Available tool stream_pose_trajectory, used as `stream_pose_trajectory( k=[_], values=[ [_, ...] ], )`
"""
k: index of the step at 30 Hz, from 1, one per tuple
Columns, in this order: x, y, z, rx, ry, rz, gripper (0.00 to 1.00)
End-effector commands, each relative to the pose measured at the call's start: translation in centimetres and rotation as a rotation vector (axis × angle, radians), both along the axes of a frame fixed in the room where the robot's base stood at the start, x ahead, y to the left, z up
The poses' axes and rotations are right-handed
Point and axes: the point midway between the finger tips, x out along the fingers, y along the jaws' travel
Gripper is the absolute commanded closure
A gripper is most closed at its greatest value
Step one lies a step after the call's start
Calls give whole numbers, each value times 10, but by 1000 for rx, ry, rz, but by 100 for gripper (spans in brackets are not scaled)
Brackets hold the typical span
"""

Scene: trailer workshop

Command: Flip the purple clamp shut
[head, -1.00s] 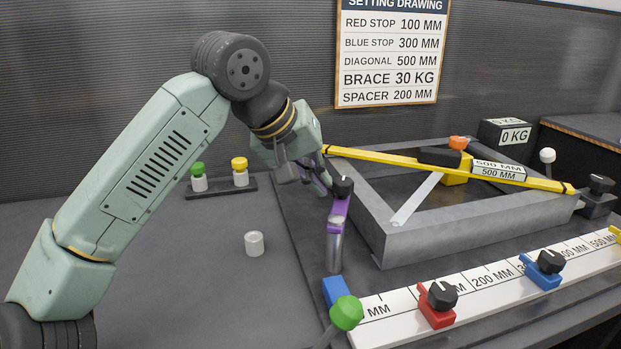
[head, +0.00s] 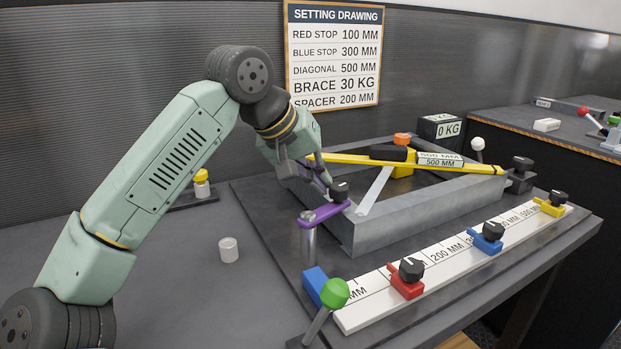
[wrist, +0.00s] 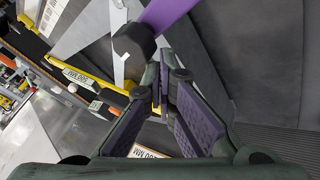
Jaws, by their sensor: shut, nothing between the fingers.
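The purple clamp (head: 322,213) is a purple arm on a grey post (head: 308,246) at the near left corner of the grey frame. Its black knob (head: 339,191) is at the arm's right end, over or against the frame's left edge. My gripper (head: 329,184) is shut and empty, just behind the knob and close to it; I cannot tell whether they touch. In the wrist view the purple arm (wrist: 170,12) and black knob (wrist: 134,42) lie just beyond my shut fingers (wrist: 160,98).
The grey frame (head: 405,222) carries a yellow bar (head: 350,159). A white ruler (head: 450,262) with red (head: 405,283), blue (head: 485,243) and yellow stops (head: 550,207) lies in front. A green-knobbed lever (head: 335,293) stands at the near end. A white cylinder (head: 229,249) stands on open bench.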

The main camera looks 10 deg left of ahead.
Motion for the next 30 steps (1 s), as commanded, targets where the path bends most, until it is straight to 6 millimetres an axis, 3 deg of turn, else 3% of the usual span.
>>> stream_pose_trajectory(
  k=[30],
  values=[
    [-2,-10,0,0,0,0,100]
  ],
)
